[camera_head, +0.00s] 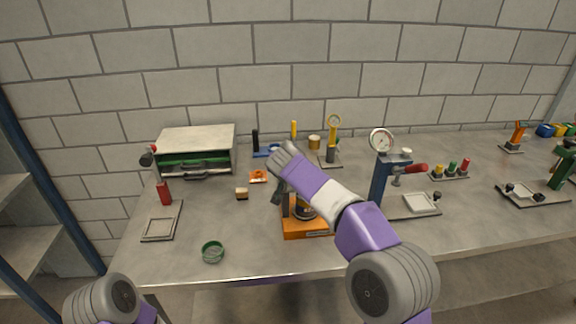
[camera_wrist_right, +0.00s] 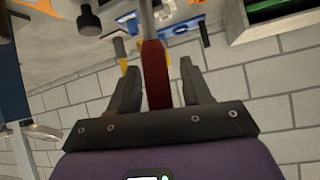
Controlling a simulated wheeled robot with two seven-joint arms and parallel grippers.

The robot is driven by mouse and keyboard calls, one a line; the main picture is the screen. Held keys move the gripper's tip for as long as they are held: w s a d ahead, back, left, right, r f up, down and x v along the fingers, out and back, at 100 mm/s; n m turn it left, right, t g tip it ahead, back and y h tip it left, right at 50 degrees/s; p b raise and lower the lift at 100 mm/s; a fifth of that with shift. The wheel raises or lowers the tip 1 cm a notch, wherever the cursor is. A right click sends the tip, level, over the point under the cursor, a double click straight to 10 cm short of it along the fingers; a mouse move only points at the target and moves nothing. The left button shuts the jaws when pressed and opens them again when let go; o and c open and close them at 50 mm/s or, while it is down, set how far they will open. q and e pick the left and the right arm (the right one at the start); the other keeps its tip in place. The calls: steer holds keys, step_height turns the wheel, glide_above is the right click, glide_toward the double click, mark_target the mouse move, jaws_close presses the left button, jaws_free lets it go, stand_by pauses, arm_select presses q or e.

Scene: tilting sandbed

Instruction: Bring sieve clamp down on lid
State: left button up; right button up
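The sieve unit stands at the middle of the bench on an orange base (camera_head: 308,234). Part of its sieve stack (camera_head: 304,212) shows below my right forearm; my arm hides the lid. My right gripper (camera_head: 278,192) is at the upper left of this unit. In the right wrist view, a red handle (camera_wrist_right: 156,76) on a grey rod, seemingly the clamp's, lies between the open fingers of the right gripper (camera_wrist_right: 160,68). A gap shows on each side of it. My left arm is at the lower left of the head view; its gripper is out of view.
A green sieve ring (camera_head: 212,251) lies at the front of the bench. A red-handled toggle fixture (camera_head: 162,222) stands at left, and a blue press with a dial gauge (camera_head: 381,140) at right. A grey-topped box (camera_head: 195,140) is at the back left.

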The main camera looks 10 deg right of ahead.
steer(key=v, duration=0.7)
steer(key=shift+s+r, duration=0.15)
steer(key=shift+s, duration=0.05)
